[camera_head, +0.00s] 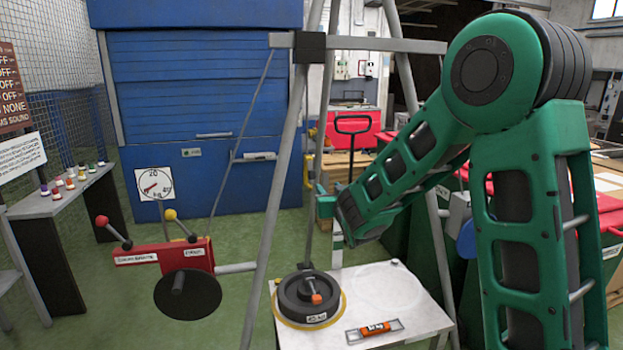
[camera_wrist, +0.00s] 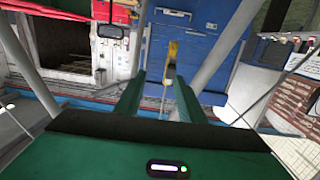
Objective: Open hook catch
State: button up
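My gripper (camera_head: 329,214) is at the middle of the head view, beside a thin upright rod (camera_head: 310,215) above a dark round weight (camera_head: 308,297). In the wrist view, my gripper (camera_wrist: 160,80) shows two green fingers standing apart with a gap between them. A small yellow part (camera_wrist: 173,52) shows beyond the fingertips, nearer the right finger; it may be the hook catch. A yellow part (camera_head: 307,170) also shows by the rod in the head view. I cannot tell whether the catch is open or shut. Nothing is visibly held.
The weight stands on a white table (camera_head: 400,300) with an orange-marked level (camera_head: 375,329). Grey frame legs (camera_head: 272,215) rise around the rod. A red control box (camera_head: 165,255) with knobbed levers and a black disc is at the left. A blue shutter cabinet (camera_head: 200,90) stands behind.

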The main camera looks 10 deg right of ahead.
aim_at(313, 175)
jog(key=shift+t+y, duration=0.4)
jog(key=shift+y, duration=0.1)
jog(key=w, duration=0.4)
jog(key=w+a, duration=0.1)
jog(key=w, duration=0.2)
jog(key=w+a, duration=0.1)
jog(key=w, duration=0.3)
jog(key=shift+w+a+r, duration=0.1)
jog(key=shift+w+r, duration=0.2)
jog(key=shift+r, duration=0.05)
jog(key=shift+c, duration=0.6)
grip_shut()
